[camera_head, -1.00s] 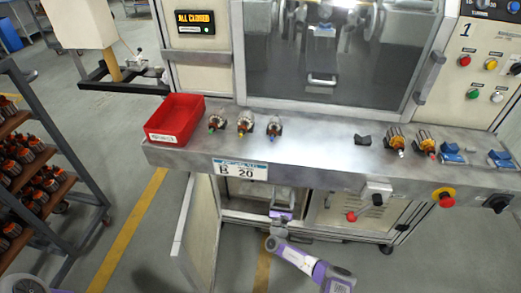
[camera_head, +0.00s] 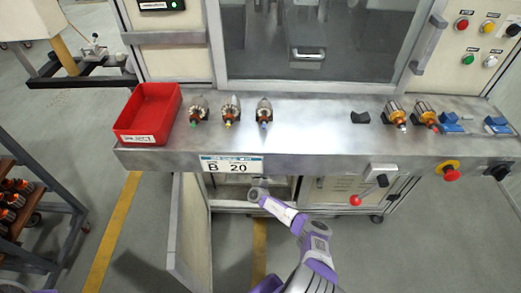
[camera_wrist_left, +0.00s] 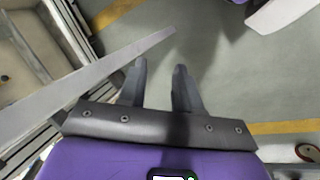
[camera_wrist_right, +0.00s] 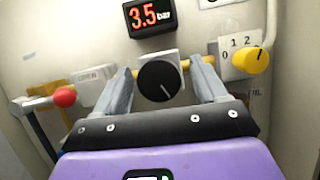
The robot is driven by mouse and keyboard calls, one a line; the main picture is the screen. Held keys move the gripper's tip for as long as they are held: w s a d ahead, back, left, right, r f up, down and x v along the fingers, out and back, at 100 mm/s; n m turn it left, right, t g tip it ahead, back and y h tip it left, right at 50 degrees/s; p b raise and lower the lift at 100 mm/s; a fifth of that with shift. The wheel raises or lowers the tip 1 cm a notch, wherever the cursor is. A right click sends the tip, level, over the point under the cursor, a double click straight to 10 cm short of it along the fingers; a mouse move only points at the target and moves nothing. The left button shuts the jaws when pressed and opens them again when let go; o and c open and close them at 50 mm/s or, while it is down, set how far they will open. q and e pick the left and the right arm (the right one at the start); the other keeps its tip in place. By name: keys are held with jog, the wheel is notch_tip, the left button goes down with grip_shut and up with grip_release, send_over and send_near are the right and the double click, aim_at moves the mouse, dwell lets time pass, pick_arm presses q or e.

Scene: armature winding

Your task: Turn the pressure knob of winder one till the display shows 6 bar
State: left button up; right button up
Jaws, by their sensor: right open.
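In the right wrist view a black round knob (camera_wrist_right: 159,82) with a white pointer mark sits on a white plate. The display (camera_wrist_right: 149,17) above it reads 3.5 bar in red digits. My right gripper (camera_wrist_right: 160,78) is open, with one finger on each side of the knob in the picture; I see no clear contact. My left gripper (camera_wrist_left: 160,70) is open and empty above the floor in the left wrist view.
Nearby are a yellow selector knob (camera_wrist_right: 250,60) marked 1 and 2, a yellow pipe and a red ball handle (camera_wrist_right: 64,97). The open cabinet door (camera_head: 188,230) stands left of my arm. Above is the metal ledge (camera_head: 310,140) with a red bin (camera_head: 172,125) and several armatures.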

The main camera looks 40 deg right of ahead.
jog(key=shift+w, duration=0.1)
jog(key=shift+c, duration=0.2)
jog(key=c, duration=1)
jog(key=shift+m, duration=0.4)
jog(key=m+g+h, duration=0.1)
jog(key=m, duration=0.1)
jog(key=m+g+h+p, duration=0.1)
jog(key=m, duration=0.2)
jog(key=shift+r+p, duration=0.1)
jog(key=shift+p, duration=0.2)
jog(key=m+g, duration=0.1)
jog(key=m, duration=0.2)
jog(key=m+g+p, duration=0.1)
jog(key=m+g, duration=0.1)
jog(key=m, duration=0.1)
jog(key=shift+h, duration=0.4)
jog(key=m+g+p, duration=0.1)
jog(key=m+g, duration=0.1)
jog(key=m, duration=0.3)
jog(key=m+y, duration=0.1)
jog(key=m, duration=0.1)
jog(key=m+g+p, duration=0.1)
jog(key=m, duration=0.2)
jog(key=shift+a+g+y, duration=0.1)
jog(key=shift+g+y, duration=0.2)
jog(key=shift+y, duration=0.1)
jog(key=shift+m+p, duration=0.3)
